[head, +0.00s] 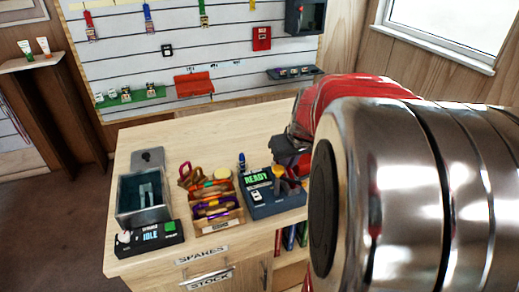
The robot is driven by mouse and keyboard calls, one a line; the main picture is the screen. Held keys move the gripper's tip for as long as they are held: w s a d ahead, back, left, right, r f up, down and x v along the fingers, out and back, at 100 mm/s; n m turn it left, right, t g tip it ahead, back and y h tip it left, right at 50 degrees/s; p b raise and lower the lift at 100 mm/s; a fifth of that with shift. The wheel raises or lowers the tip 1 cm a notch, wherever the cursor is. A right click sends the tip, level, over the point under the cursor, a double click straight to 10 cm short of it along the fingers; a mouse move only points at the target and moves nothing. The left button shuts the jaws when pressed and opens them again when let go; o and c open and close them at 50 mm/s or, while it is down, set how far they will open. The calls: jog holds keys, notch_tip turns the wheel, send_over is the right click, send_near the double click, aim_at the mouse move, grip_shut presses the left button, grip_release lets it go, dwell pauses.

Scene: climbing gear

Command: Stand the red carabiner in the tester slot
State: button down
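A reddish loop (187,173), perhaps the red carabiner, shows at the back left of a wooden tray (220,226); it is too small to be sure. A grey open box (145,197) with pale upright posts inside stands at the left of the bench, behind a black panel reading IDLE (150,237). A dark blue unit (268,205) with a READY display stands right of the tray. I cannot tell which holds the tester slot. My gripper (282,168) is over the READY unit's right part, largely hidden by my arm; its fingers are unclear.
The tray holds several orange, yellow and purple items. A grey plate (147,160) lies behind the grey box. The bench (215,135) is clear at the back. My arm hides the right side.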

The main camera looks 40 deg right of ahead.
jog(key=c, duration=1.8)
grip_release()
jog(key=shift+o, duration=0.2)
jog(key=v, duration=1.3)
jog(key=shift+r, duration=0.3)
